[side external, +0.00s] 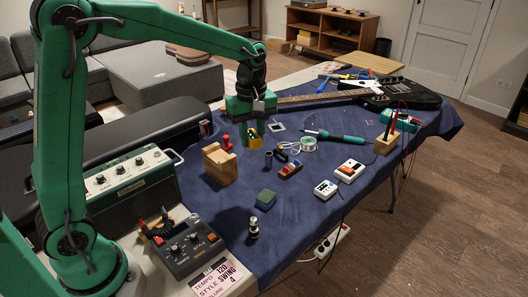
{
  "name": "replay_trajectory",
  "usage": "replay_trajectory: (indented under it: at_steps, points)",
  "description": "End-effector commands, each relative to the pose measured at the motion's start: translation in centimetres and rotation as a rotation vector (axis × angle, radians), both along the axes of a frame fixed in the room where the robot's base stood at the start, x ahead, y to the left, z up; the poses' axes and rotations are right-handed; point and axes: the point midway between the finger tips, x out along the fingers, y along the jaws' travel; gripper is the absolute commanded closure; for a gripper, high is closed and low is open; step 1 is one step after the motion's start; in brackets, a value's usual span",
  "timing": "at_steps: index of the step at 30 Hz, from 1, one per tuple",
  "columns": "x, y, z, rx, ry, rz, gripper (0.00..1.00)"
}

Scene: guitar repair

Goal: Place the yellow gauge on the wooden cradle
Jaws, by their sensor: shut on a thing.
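The yellow gauge (255,140) shows as a small yellow and dark piece at the tips of my green gripper (253,132). My gripper points down and is shut on the gauge, whose upper part is partly hidden by the fingers. I cannot tell whether the gauge touches the cloth or hangs just above it. The wooden cradle (219,165) is a light brown block with a hollowed top. It stands on the blue cloth to the left of and nearer than my gripper, and its top looks empty.
A red piece (227,144) stands between cradle and gauge. A dark cylinder (268,160), a red pedal (290,170) and a solder spool (308,144) are to the right. A green block (265,199) lies in front. A guitar (385,93) lies behind. Blue cloth (310,225) is bare at the front.

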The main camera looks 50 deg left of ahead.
Motion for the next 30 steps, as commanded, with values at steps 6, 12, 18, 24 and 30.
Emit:
replay_trajectory:
  at_steps: [6, 12, 18, 24, 30]
  points:
    - [-2.4, 2.1, 0.8, -0.001, -0.002, 0.228, 0.99]
    - [-3.3, 2.8, 1.1, 0.000, -0.001, 0.319, 0.99]
    - [-3.4, 3.0, 1.0, 0.000, 0.000, 0.331, 0.99]
    - [-3.2, 4.1, 0.3, 0.001, 0.002, 0.333, 0.99]
    - [-2.6, 6.8, -1.3, 0.000, 0.002, 0.334, 0.99]
